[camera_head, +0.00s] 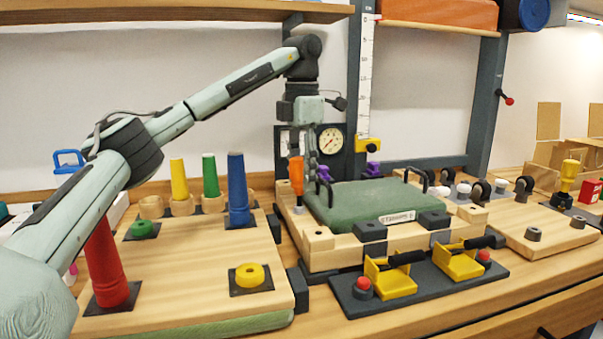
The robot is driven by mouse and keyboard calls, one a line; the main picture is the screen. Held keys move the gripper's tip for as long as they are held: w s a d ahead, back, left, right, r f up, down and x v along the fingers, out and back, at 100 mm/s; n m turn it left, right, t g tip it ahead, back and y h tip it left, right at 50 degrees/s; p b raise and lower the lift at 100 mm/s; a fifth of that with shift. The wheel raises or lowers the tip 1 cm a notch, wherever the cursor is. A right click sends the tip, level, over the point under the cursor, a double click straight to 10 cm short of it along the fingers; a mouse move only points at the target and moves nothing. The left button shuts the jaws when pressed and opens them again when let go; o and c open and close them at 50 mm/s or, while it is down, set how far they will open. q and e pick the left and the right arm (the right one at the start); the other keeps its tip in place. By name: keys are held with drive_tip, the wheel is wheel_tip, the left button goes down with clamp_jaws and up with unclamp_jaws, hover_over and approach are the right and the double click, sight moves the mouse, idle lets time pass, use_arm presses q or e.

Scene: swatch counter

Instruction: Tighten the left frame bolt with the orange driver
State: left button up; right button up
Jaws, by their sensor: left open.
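The orange driver (296,176) stands upright at the back left corner of the wooden frame (318,258) around the green block. My left gripper (310,178) points down just right of the driver, its dark fingers thin and partly lost against the dark gauge panel. It is open, and I cannot tell whether a finger touches the driver. The driver's tip is hard to make out. No left frame bolt can be clearly picked out. A purple knob (325,174) is close to the fingers, and another purple knob (372,168) is farther right. My right gripper is not in view.
The green block (375,204) has two black handles. Yellow toggle clamps (390,280) sit in front. Coloured cones, including a blue one (238,190), stand on the left board (190,262). A post with a scale (366,80) rises behind.

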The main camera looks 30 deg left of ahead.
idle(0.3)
use_arm(q)
drive_tip(key=n, duration=0.6)
drive_tip(key=shift+a, duration=0.15)
drive_tip(key=n, duration=0.5)
drive_tip(key=shift+a+n, duration=0.15)
drive_tip(key=shift+n, duration=0.25)
clamp_jaws()
drive_tip(key=m, duration=0.7)
drive_tip(key=shift+d, duration=0.2)
drive_tip(key=m, duration=0.3)
drive_tip(key=shift+m, duration=0.3)
drive_tip(key=m, duration=0.4)
drive_tip(key=shift+s+d, duration=0.1)
drive_tip(key=shift+d, duration=0.05)
